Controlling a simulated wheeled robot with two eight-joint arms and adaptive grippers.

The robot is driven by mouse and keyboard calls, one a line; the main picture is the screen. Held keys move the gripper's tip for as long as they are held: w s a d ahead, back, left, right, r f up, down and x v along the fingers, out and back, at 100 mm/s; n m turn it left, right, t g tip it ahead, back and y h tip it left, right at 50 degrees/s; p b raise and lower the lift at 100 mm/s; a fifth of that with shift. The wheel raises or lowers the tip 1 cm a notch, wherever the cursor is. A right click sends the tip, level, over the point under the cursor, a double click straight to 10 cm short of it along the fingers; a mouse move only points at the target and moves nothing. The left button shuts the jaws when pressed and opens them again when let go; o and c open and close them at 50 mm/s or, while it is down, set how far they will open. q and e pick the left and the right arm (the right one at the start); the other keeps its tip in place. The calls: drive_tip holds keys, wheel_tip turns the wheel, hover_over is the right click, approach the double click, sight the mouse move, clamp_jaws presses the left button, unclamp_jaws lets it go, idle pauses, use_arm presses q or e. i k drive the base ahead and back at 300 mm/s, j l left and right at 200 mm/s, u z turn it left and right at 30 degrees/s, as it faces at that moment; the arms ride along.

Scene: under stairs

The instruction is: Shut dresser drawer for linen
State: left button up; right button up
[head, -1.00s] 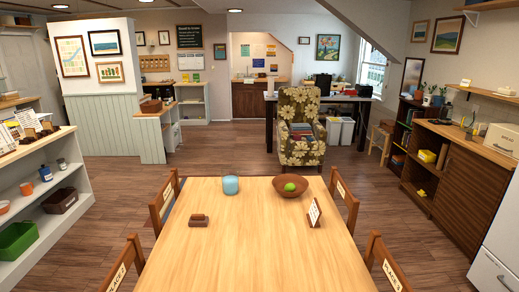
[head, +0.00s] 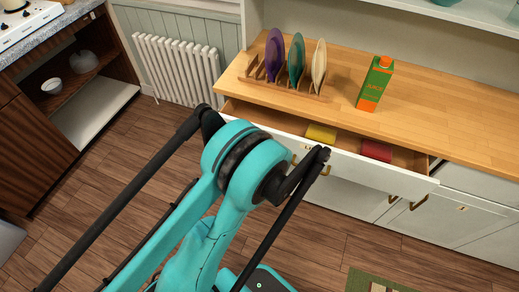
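The dresser drawer (head: 350,164) is pulled open below the wooden dresser top. Its white front stands out from the cabinet, with brass-coloured handles. A yellow folded or rolled item (head: 321,133) and a red one (head: 376,150) lie inside. One of my teal and black arms rises from the bottom of the head view and covers part of the drawer's left front. Whether the arm touches the drawer, I cannot tell. I can make out no fingertips of either gripper.
On the dresser top (head: 450,120) stand a wooden rack with purple, teal and cream plates (head: 296,60) and a green and orange carton (head: 375,84). A white radiator (head: 178,70) is left of the dresser. A stove (head: 30,20) is at upper left. Wood floor lies open at left.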

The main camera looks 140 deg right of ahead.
sight(407, 177)
drive_tip(key=z, duration=5)
drive_tip(key=k+j+u, duration=0.1)
drive_tip(key=u, duration=0.3)
drive_tip(key=j+u, duration=0.4)
drive_tip(key=k, duration=0.05)
